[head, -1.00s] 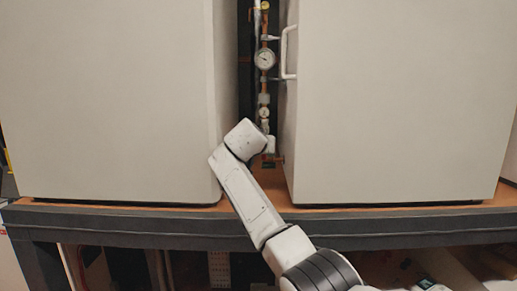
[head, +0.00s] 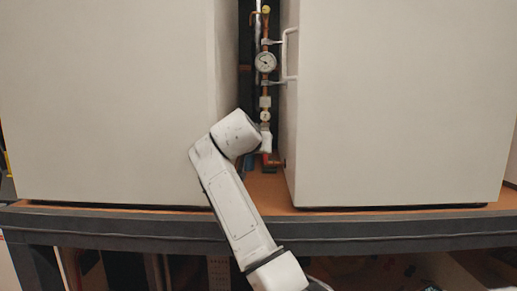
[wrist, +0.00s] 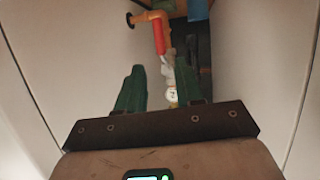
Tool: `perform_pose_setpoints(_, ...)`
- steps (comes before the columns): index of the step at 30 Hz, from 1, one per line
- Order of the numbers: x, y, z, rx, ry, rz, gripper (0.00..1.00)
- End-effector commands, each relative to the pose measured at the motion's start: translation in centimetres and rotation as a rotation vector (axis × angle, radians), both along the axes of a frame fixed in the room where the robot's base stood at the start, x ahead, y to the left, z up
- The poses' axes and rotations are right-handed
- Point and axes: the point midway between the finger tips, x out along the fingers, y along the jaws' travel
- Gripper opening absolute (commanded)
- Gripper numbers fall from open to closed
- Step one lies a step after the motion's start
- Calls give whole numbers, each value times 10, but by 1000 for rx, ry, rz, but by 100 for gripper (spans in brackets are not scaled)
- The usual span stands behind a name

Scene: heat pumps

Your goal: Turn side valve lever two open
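In the wrist view, my gripper (wrist: 160,72) has two dark green fingers spread apart with nothing between them. It points into the gap between two white cabinets. Beyond the fingertips is a red lever-like part (wrist: 158,36) on a copper-orange pipe (wrist: 142,17); it appears to be a valve lever, but I cannot tell which one. In the head view, a small red part (head: 268,159) shows low in the gap, partly behind my arm. The gripper's fingers are hidden there.
The left cabinet (head: 110,100) and right cabinet (head: 400,100) wall in the narrow gap. A pipe with a round gauge (head: 266,62) runs up it. A white handle (head: 288,52) sticks out from the right cabinet. The shelf edge (head: 120,222) crosses below.

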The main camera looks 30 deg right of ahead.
Motion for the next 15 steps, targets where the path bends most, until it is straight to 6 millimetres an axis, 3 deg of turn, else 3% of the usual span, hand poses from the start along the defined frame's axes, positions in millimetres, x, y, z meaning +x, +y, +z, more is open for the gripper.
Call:
perform_pose_setpoints(3,0,0,0,0,0,0,26)
perform_pose_setpoints(15,3,4,1,0,0,0,26)
